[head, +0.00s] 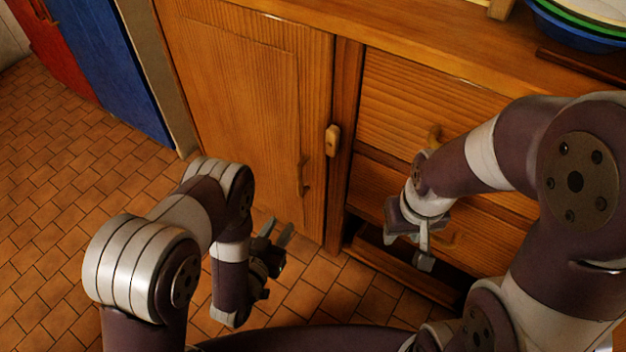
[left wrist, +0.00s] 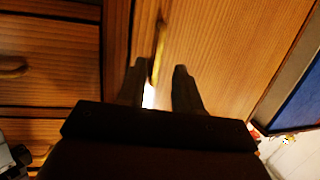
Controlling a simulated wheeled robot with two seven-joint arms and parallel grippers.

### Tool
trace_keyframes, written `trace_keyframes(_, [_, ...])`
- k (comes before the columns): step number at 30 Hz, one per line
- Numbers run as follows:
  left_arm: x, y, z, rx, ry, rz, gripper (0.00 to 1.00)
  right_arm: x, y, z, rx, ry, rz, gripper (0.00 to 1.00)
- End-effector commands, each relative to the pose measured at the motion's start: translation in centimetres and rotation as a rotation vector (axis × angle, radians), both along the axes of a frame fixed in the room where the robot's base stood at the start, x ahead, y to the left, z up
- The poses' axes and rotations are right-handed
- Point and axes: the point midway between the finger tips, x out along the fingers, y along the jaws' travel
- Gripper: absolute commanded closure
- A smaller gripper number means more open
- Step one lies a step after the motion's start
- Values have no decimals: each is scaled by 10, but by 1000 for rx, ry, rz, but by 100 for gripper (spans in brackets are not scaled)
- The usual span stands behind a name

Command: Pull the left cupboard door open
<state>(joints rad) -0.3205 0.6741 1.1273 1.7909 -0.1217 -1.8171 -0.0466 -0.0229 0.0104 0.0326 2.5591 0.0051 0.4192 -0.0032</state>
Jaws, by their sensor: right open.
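The left cupboard door (head: 235,90) is a wooden panel that looks closed, flush with the post on its right. Its slim upright handle (head: 304,174) is near its right edge. A small wooden turn-latch (head: 333,140) sits upright at the seam with the post. My left gripper (head: 279,234) is in front of the door's lower part, below and left of the handle. In the left wrist view my gripper (left wrist: 160,80) has its fingers apart, with the handle (left wrist: 159,48) ahead of the gap; contact cannot be told. My right gripper (head: 424,245) is open in front of the drawers.
Drawers with wooden pulls (head: 432,135) are right of the post (head: 345,120), beside my right arm. A counter (head: 400,30) runs above, with stacked bowls (head: 575,25) at its right. Tiled floor (head: 70,200) lies free to the left. A blue panel (head: 115,75) stands beyond the cupboard.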

Motion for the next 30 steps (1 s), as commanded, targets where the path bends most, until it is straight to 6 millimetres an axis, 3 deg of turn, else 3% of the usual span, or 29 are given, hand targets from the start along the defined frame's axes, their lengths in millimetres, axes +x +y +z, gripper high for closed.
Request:
trace_keyframes(2, [6, -2, 28, -50, -116, 3, 66, 0, 0, 2, 0, 1, 0, 57])
trace_keyframes(5, [10, -3, 42, -78, -181, 6, 66, 0, 0, 1, 0, 1, 0, 57])
trace_keyframes(8, [23, -8, 42, -81, -191, 7, 66, -1, 0, -3, 0, 2, 0, 57])
trace_keyframes(19, [101, -44, 41, -80, -190, 8, 66, -1, 0, -33, 0, 2, 0, 57])
trace_keyframes(24, [117, -52, 42, -79, -187, 8, 66, -1, 0, -38, 0, 2, 0, 57])
trace_keyframes(30, [123, -54, 43, -78, -185, 8, 66, -1, 0, -38, 0, 2, 0, 57])
